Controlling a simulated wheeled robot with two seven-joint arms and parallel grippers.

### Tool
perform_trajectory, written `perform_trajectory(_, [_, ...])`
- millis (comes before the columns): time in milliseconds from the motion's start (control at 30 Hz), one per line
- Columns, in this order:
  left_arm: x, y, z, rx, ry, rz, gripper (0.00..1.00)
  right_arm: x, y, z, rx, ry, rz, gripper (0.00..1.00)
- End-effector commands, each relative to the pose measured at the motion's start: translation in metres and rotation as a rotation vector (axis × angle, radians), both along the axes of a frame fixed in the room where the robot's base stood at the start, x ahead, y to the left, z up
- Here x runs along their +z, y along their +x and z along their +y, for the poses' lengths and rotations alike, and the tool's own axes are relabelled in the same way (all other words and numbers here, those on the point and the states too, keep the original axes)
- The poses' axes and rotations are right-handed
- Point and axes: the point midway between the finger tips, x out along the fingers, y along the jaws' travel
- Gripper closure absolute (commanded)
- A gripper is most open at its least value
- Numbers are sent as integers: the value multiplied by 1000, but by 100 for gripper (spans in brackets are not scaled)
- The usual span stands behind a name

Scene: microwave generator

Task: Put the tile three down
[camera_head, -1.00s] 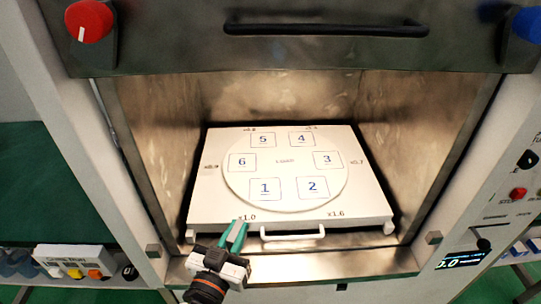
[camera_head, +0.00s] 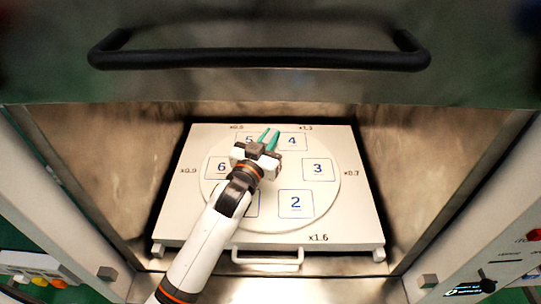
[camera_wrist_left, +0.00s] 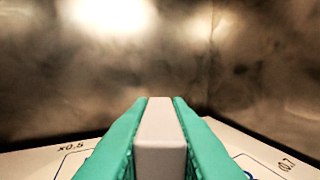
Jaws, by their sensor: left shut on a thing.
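My left gripper (camera_head: 268,138) reaches into the chamber, over the far part of the round white plate (camera_head: 326,200), near the squares marked 5 (camera_head: 247,138) and 4 (camera_head: 292,141). In the left wrist view its green fingers are shut on a white tile (camera_wrist_left: 160,140), seen edge-on; no number shows on it. I cannot tell its height above the plate. The square marked 3 (camera_head: 318,169) lies at the right of the plate, uncovered. The square marked 2 (camera_head: 296,204) is in front, and 6 (camera_head: 220,168) is at the left. My arm mostly hides square 1. My right gripper is out of view.
The plate sits on a white tray (camera_head: 360,225) with a front handle (camera_head: 268,261) and printed factors around it. Metal walls (camera_head: 420,150) close in both sides and the back. A raised door with a dark handle (camera_head: 260,60) hangs above the opening.

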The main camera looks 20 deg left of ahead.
Motion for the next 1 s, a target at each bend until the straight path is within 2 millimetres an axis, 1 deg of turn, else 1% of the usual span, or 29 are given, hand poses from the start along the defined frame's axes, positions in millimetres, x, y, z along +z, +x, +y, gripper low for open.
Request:
perform_trajectory(33, [-7,0,0,0,-1,-1,100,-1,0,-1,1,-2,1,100])
perform_trajectory(167, [-18,0,0,1,0,-2,100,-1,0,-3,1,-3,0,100])
perform_trajectory(300, [-39,0,0,1,0,0,100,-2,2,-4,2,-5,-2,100])
perform_trajectory(400, [-49,0,0,0,0,-1,100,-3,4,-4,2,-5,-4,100])
perform_trajectory(700, [-51,0,0,0,0,-4,100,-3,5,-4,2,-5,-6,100])
perform_trajectory(900, [-57,0,0,0,0,-4,100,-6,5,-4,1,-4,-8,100])
perform_trajectory(933, [-58,0,0,0,0,-3,82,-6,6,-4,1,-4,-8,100])
perform_trajectory(1000, [-57,0,0,0,0,-3,71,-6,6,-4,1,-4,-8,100])
